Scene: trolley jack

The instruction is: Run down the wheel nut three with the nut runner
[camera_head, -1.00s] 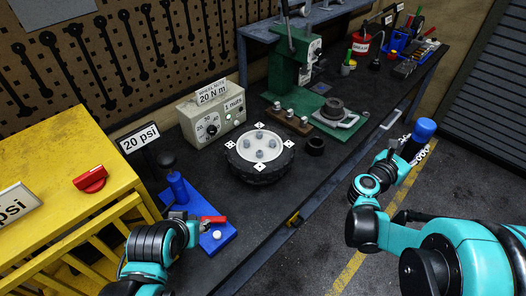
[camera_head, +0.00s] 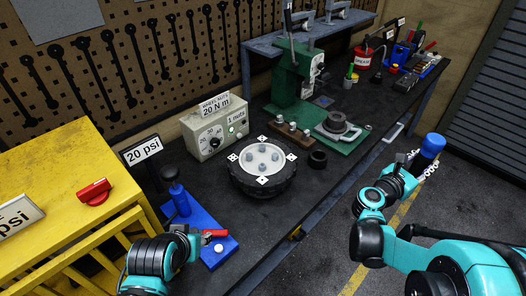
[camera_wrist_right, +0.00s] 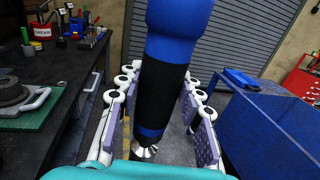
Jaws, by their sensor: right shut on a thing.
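The wheel (camera_head: 245,184) lies flat on the dark bench, its pale hub up, with several grey nuts (camera_head: 262,167) on it and white pip-marked tags around it. Which tag reads three is too small to tell. My right gripper (camera_head: 425,160) is shut on the blue nut runner (camera_head: 432,146), held off the bench's front side, right of the wheel and apart from it. In the right wrist view the runner (camera_wrist_right: 175,85) stands between the finger pads, blue with a black sleeve. My left gripper (camera_head: 195,240) is beside the blue pump stand; its fingers are unclear.
The nut control box (camera_head: 205,135) behind the wheel reads 20 N m and 1 nuts, with a green light. A wooden nut block (camera_head: 293,135), black ring (camera_head: 318,158) and green press (camera_head: 290,85) stand right of the wheel. A blue pump stand (camera_head: 215,250) is at front left.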

